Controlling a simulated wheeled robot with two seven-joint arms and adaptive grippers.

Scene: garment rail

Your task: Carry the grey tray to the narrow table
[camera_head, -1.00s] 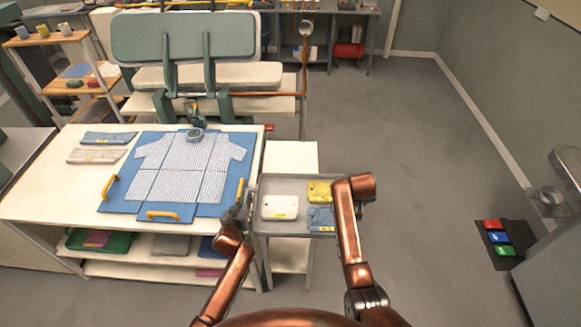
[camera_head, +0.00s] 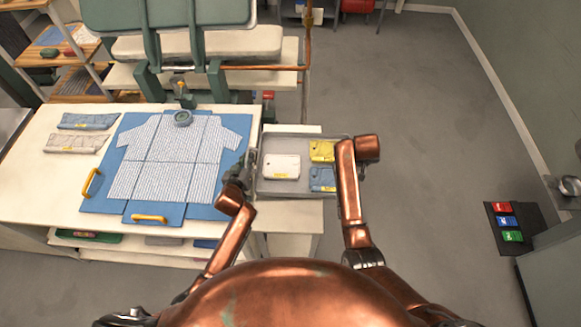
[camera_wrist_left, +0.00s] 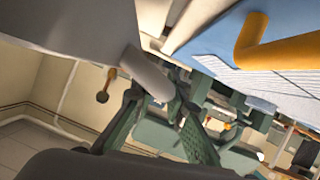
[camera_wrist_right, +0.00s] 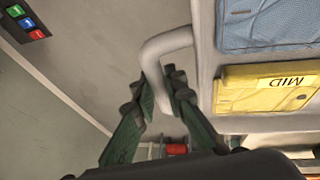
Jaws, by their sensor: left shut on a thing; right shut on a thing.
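The grey tray (camera_head: 286,145) is between my two arms in the head view, over a narrow white table (camera_head: 297,216). I cannot tell whether it touches the top. It holds a white folded item (camera_head: 282,167), a yellow one (camera_head: 322,151) and a blue one (camera_head: 322,179). My left gripper (camera_head: 240,172) is at the tray's left side; in the left wrist view its fingers are around a grey handle (camera_wrist_left: 147,75).
A wide white table (camera_head: 60,190) stands close on the left, with a blue folding board (camera_head: 230,182), striped shirt (camera_head: 165,160) and yellow handles. A rack with a green panel (camera_head: 200,12) is behind. Floor on the right is clear up to a dark mat (camera_head: 500,220) with coloured blocks.

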